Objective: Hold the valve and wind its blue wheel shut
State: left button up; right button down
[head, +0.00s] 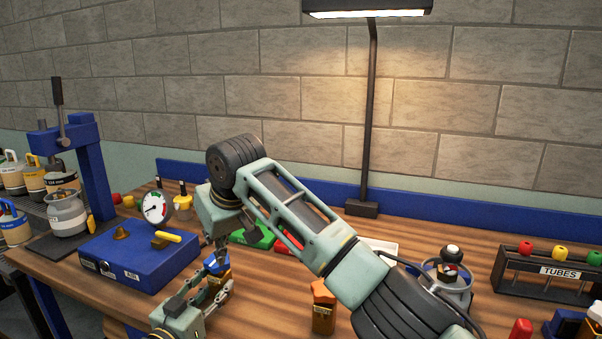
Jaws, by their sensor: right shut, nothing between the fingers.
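The valve has an orange-brown body (220,279) with a blue wheel (213,264) on top, in the head view left of centre, at the front of the bench. My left gripper (217,287) is low at the valve, its fingers on either side of the body, and looks shut on it. My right gripper (221,251) points down just above the blue wheel. It is shut with nothing between its fingers; I cannot tell whether its tips touch the wheel. The fingers hide parts of the valve and wheel.
A blue box (140,262) with a round gauge (155,207) stands left of the valve. A small orange-topped block (323,308) stands to its right. A tube rack (548,275) and a grey cylinder (452,284) are further right. My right arm hides the bench middle.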

pick_arm(q)
jog(key=o, duration=0.3)
jog(key=shift+o, duration=0.2)
jog(key=shift+s, duration=0.15)
